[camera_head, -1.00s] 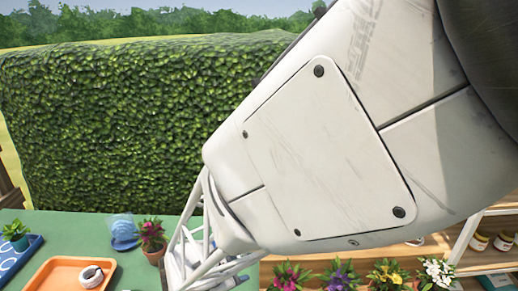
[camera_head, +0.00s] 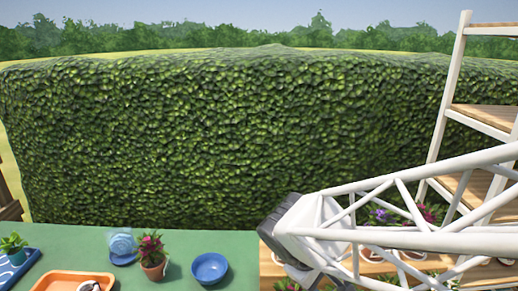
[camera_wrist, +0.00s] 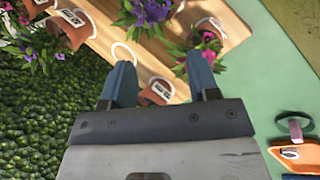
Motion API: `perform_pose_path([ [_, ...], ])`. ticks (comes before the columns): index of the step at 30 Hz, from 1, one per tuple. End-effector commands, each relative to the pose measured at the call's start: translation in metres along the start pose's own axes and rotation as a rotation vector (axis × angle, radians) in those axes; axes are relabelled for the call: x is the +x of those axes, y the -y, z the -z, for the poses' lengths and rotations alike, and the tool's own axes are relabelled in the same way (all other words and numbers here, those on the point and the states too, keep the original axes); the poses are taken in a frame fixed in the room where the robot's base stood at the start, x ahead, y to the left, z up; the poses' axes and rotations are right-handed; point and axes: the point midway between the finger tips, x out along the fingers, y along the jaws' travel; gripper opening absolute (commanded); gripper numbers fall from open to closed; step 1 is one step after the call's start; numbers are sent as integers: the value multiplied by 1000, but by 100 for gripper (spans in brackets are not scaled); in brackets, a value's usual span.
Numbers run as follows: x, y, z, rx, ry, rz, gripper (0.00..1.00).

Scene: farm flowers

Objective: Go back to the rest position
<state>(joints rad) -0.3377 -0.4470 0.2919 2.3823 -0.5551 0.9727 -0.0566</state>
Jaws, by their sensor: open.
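My gripper (camera_wrist: 160,64) shows in the wrist view, its two blue fingers apart with nothing held between them. It hangs above a wooden shelf board with potted flowers. A terracotta pot (camera_wrist: 156,92) shows below and between the fingers, apparently beneath them rather than gripped. A purple-flowered plant (camera_wrist: 145,12) and a pink-flowered plant (camera_wrist: 206,42) stand beyond the fingertips. In the head view my white lattice arm reaches in from the right, over the wooden shelf; the fingers cannot be made out there.
The green table (camera_head: 75,240) holds an orange tray (camera_head: 50,275), a potted magenta plant (camera_head: 152,262), a blue bowl (camera_head: 210,268) and a small plant (camera_head: 12,243) at left. White shelving (camera_head: 446,110) stands at right. A hedge (camera_head: 200,140) fills the back.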

Motion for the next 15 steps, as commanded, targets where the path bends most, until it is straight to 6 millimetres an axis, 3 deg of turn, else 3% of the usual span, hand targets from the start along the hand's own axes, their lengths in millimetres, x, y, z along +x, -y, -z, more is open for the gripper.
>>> perform_pose_path([
  [15,-33,-13,-80,515,-114,245,55],
])
